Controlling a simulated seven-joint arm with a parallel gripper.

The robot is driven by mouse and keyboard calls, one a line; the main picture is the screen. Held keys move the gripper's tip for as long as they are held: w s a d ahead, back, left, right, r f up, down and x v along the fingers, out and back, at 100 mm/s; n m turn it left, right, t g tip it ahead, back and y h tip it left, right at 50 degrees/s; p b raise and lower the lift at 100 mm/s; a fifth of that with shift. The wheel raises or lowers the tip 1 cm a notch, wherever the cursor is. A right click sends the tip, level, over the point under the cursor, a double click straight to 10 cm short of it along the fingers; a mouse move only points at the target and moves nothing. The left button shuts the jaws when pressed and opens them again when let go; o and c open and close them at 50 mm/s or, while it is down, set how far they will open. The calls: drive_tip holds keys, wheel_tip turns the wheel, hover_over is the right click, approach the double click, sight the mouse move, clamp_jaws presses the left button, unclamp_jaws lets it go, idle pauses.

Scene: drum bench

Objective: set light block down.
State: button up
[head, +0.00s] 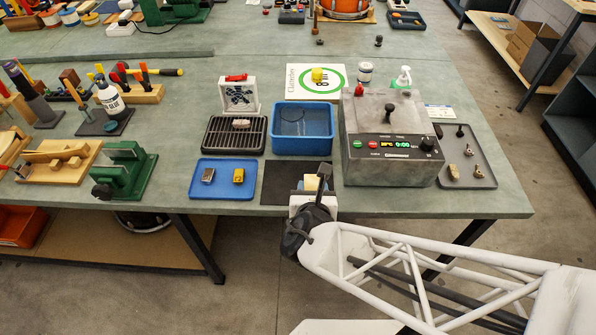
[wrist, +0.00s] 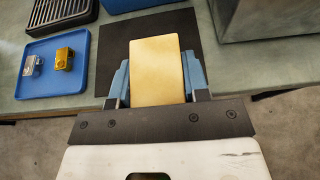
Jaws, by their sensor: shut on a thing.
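A pale tan light block (wrist: 157,70) is held upright between the two blue fingers of my gripper (wrist: 157,84) in the wrist view. In the head view the block (head: 311,183) shows as a small pale top at my gripper (head: 312,186), partly hidden by the arm. The gripper is at the bench's front edge, over or just in front of a dark mat (head: 279,183). In the wrist view the mat (wrist: 118,40) spreads behind and to the left of the block. I cannot tell whether the block touches the mat.
A blue tray (head: 222,190) with a grey piece and a yellow piece lies left of the mat. Behind stand a black rack (head: 215,143) and a blue bin (head: 303,148). A grey machine (head: 390,168) with a lit display stands close on the right.

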drive_tip(key=w+a, duration=0.1)
drive_tip(key=w, duration=0.2)
drive_tip(key=w+a, duration=0.1)
drive_tip(key=w, duration=0.2)
drive_tip(key=w+a+f, duration=0.1)
drive_tip(key=w, duration=0.2)
drive_tip(key=shift+a, duration=0.25)
drive_tip(key=shift+s+f, duration=0.1)
drive_tip(key=shift+f, duration=1.6)
drive_tip(key=shift+f, duration=0.1)
drive_tip(key=o, duration=0.9)
drive_tip(key=shift+o, duration=0.2)
